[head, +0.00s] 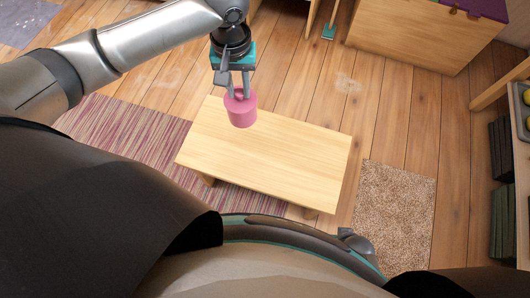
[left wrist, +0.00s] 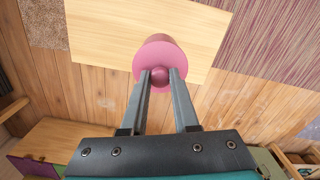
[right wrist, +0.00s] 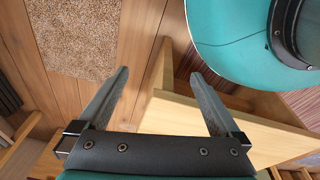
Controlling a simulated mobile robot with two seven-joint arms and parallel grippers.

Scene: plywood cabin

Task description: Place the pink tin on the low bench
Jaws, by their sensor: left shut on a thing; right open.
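The pink tin (head: 241,110) is a short cylinder with a round knob on its lid. My left gripper (head: 238,92) is shut on the tin's knob from above. In the left wrist view the tin (left wrist: 160,50) hangs between the fingertips (left wrist: 160,76), over the bench's edge. The low bench (head: 285,155) is a pale wooden slab with a bare top, and the tin appears over its far left part. I cannot tell whether the tin touches the bench. My right gripper (right wrist: 160,85) is open and empty, with part of the bench (right wrist: 220,125) behind its fingers.
A striped red rug (head: 125,135) lies left of and under the bench. A brown shaggy mat (head: 395,205) lies to its right. A wooden chest (head: 420,35) stands at the back right, and a shelf unit (head: 520,145) is at the right edge. Plank floor lies between them.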

